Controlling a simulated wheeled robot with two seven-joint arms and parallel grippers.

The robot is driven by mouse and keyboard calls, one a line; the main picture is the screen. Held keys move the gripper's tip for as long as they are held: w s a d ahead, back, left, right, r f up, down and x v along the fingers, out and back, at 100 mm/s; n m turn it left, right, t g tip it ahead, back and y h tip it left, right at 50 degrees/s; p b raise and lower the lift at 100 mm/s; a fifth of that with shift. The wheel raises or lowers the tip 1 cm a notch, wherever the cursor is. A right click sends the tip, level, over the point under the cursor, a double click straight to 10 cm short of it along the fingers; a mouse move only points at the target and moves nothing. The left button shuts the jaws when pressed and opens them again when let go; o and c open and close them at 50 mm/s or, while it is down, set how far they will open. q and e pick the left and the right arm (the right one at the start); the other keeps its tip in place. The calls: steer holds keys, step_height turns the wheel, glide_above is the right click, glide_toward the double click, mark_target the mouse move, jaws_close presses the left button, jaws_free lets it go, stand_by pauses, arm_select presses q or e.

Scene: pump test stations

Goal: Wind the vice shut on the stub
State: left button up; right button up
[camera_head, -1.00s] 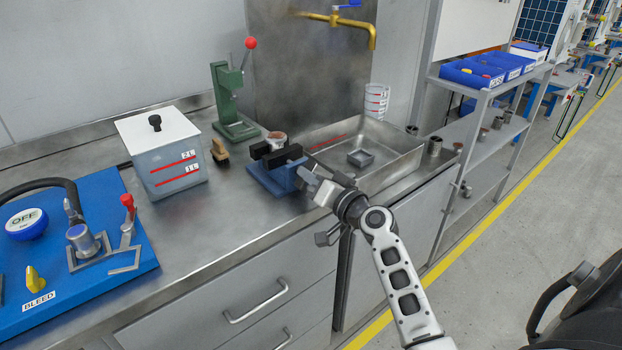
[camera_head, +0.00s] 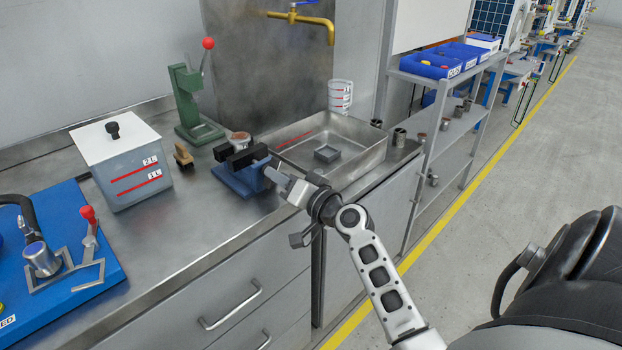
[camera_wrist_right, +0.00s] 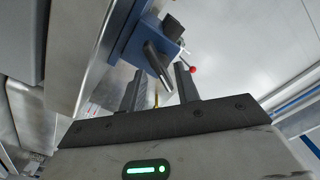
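The vice (camera_head: 236,180) has a blue body and black jaws and stands on the steel bench beside the shallow sink. A brownish round piece (camera_head: 240,137), possibly the stub, shows at the jaws; whether they touch it I cannot tell. My right gripper (camera_head: 275,177) is at the vice's right front side. In the right wrist view, its two dark fingers (camera_wrist_right: 158,90) are apart, with a dark bar (camera_wrist_right: 156,62) from the blue vice (camera_wrist_right: 143,38) reaching toward the gap between them. I see no clear contact with the bar. My left gripper is out of view.
A green press (camera_head: 190,100) with a red-knobbed lever stands behind the vice. A brush (camera_head: 183,156) and a lidded grey tank (camera_head: 125,165) are to the left. The steel sink tray (camera_head: 365,160) lies close on the right.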

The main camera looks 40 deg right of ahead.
steer(key=s+d+b, duration=0.1)
steer(key=s+b, duration=0.2)
steer(key=s, duration=1.1)
steer(key=shift+s, duration=0.2)
